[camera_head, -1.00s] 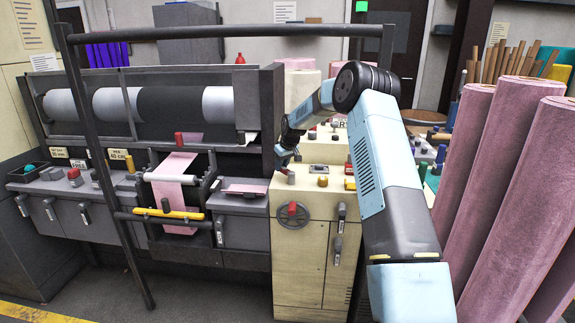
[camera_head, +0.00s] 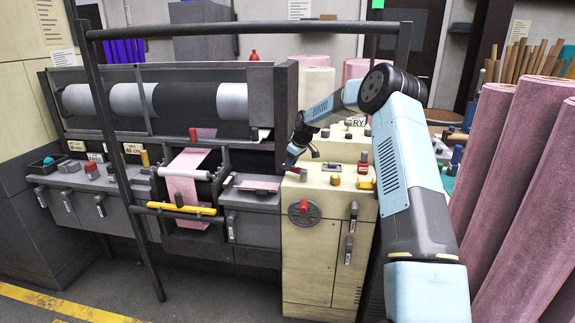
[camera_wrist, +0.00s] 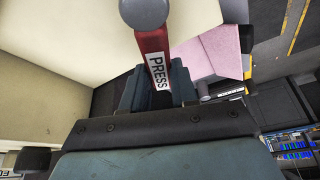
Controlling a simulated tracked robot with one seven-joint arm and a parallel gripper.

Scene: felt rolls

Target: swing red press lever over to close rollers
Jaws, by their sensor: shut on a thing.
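The red press lever (camera_wrist: 151,44), labelled PRESS and topped by a round grey knob, stands between my fingers in the wrist view. My gripper (camera_wrist: 158,86) is shut on its shaft. In the head view my gripper (camera_head: 292,160) is at the left edge of the cream cabinet (camera_head: 310,260), beside the rolling machine; the lever is small there and mostly hidden by the gripper. The large rollers (camera_head: 182,101) lie across the machine to the left. I cannot tell whether they touch.
A pink felt strip (camera_head: 190,160) hangs over a small white roller, with a yellow bar (camera_head: 180,208) below. A dark pipe frame (camera_head: 120,180) stands in front of the machine. Tall pink felt rolls (camera_head: 525,190) crowd the right. Knobs and a handwheel (camera_head: 304,212) are on the cabinet.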

